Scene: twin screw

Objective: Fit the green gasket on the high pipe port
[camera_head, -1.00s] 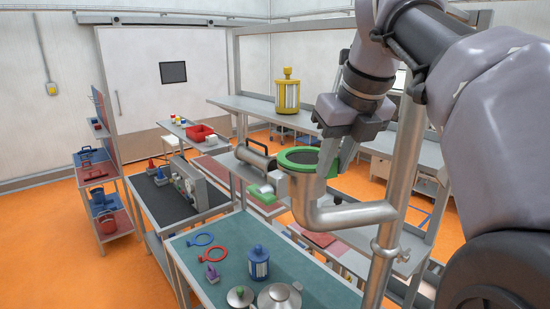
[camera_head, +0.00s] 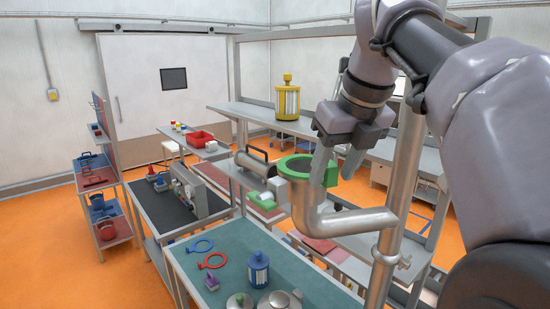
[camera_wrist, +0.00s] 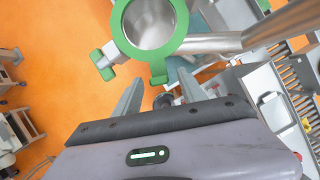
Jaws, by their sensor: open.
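The green gasket (camera_head: 296,159) sits around the mouth of the high pipe port (camera_head: 305,208), an upturned metal elbow. In the wrist view, the gasket (camera_wrist: 117,30) rings the round opening (camera_wrist: 150,22), with one tab to the left and another toward me. Whether it is fully seated cannot be told. My gripper (camera_head: 337,165) is at the right side of the ring. In the wrist view, my gripper (camera_wrist: 160,80) is open, its fingertips apart on either side of the near tab (camera_wrist: 158,73). The fingers hold nothing that I can see.
The metal pipe (camera_head: 400,185) rises just right of the port. A teal table (camera_head: 310,290) below carries a blue ring (camera_head: 201,246), a red ring (camera_head: 212,261) and a blue lantern (camera_head: 258,270). A yellow lantern (camera_head: 287,98) stands on the shelf behind.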

